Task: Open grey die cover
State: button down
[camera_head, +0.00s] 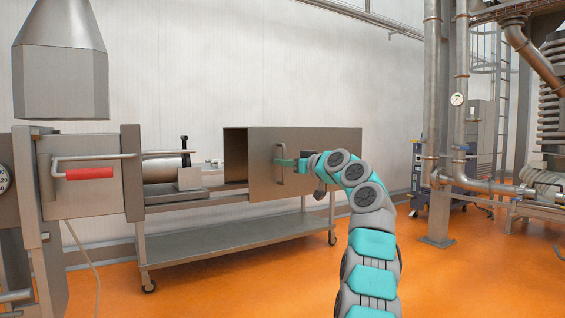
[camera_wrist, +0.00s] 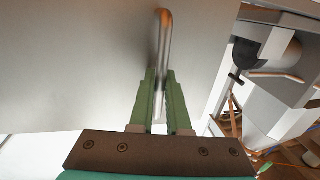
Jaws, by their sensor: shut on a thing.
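The grey die cover (camera_head: 325,153) is a box-like metal housing in the middle of the head view. Its left end shows a dark opening (camera_head: 235,158). A vertical bar handle (camera_head: 281,178) sits on its front face. My gripper (camera_head: 283,163) reaches the handle from the right. In the wrist view, the green fingers of my gripper (camera_wrist: 160,100) are closed around the metal handle (camera_wrist: 163,45), which stands up between them. The cover's flat grey face (camera_wrist: 80,60) fills the left of the wrist view.
A metal machine with a red-gripped handle (camera_head: 90,174) stands at the left. A steel cart (camera_head: 240,238) on castors is under the cover. A grey hood (camera_head: 60,75) hangs at upper left. Vertical pipes (camera_head: 438,150) rise at right. Orange floor in front is mostly clear.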

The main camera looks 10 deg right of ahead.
jog(key=shift+w+d, duration=0.1)
jog(key=shift+d, duration=0.15)
jog(key=c, duration=1.2)
grip_release()
jog(key=shift+o, duration=0.2)
jog(key=b+v, duration=0.3)
jog(key=v, duration=0.5)
jog(key=shift+w+a, duration=0.1)
jog(key=shift+a, duration=0.05)
